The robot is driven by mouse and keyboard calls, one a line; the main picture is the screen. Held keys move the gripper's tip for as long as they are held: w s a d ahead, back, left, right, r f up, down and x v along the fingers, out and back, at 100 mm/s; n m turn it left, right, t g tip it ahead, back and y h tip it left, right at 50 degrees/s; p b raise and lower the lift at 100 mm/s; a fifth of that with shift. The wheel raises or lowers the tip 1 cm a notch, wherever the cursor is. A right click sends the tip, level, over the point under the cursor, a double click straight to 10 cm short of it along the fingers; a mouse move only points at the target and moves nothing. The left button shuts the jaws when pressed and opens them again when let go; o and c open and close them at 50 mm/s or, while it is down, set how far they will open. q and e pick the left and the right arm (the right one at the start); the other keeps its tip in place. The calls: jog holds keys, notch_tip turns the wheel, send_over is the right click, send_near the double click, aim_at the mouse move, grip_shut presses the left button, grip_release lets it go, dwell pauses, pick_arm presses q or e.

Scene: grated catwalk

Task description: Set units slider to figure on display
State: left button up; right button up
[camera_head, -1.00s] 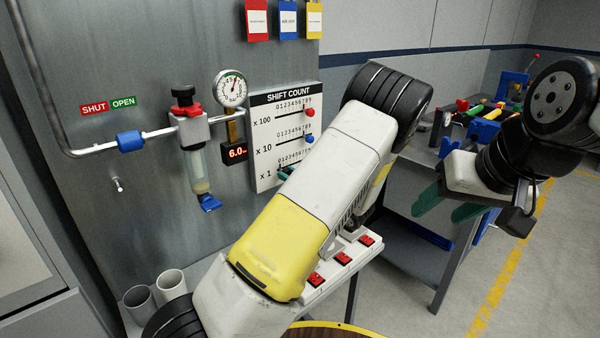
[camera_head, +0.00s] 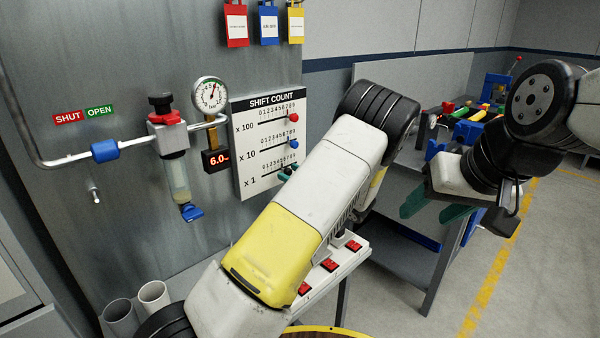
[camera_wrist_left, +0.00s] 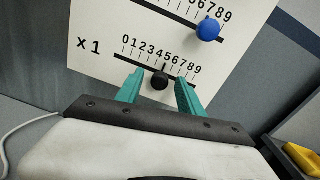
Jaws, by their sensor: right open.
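The white SHIFT COUNT panel (camera_head: 240,170) hangs on the metal wall with three slider rows. The x 1 units slider has a black knob (camera_wrist_left: 159,82), near the middle of its scale, around 4 to 5; the exact figure is hard to tell. My left gripper (camera_wrist_left: 160,92) has its teal fingers apart, one on each side of this knob, with visible gaps. In the head view its fingertips (camera_head: 287,172) are at the x 1 row, partly hidden by my arm. The display (camera_head: 216,160) glows orange and reads 6.0, with small marks after it. My right gripper (camera_head: 427,212) is open and empty at the right.
A red knob (camera_head: 294,117) on x 100 and a blue knob (camera_head: 293,143) on x 10 sit above; the blue one (camera_wrist_left: 208,30) is close. A gauge (camera_head: 209,95) and valve pipework stand left of the panel. Red switches (camera_head: 329,265) lie below. A cluttered bench stands right.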

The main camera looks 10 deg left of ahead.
pick_arm(q)
jog(key=v, duration=0.7)
jog(key=shift+s+d, duration=0.25)
jog(key=shift+d, duration=0.05)
jog(key=s+a+r+n+g+h, duration=0.2)
jog(key=s+a+n+g+h, duration=0.3)
jog(key=s, duration=0.3)
jog(key=s+a+r+n+g+h, duration=0.2)
jog(key=s+a+n+g, duration=0.2)
jog(key=s+a+n, duration=0.35)
jog(key=s+d+r+n+t+h, duration=0.2)
jog(key=s+r+n+h, duration=0.3)
jog(key=s, duration=0.3)
jog(key=s+d+r+n+t+h, duration=0.2)
jog(key=s+d+r+n+h, duration=0.3)
jog(key=s, duration=0.3)
jog(key=shift+s+r+t, duration=0.35)
jog(key=shift+r+t, duration=0.05)
jog(key=shift+r, duration=0.3)
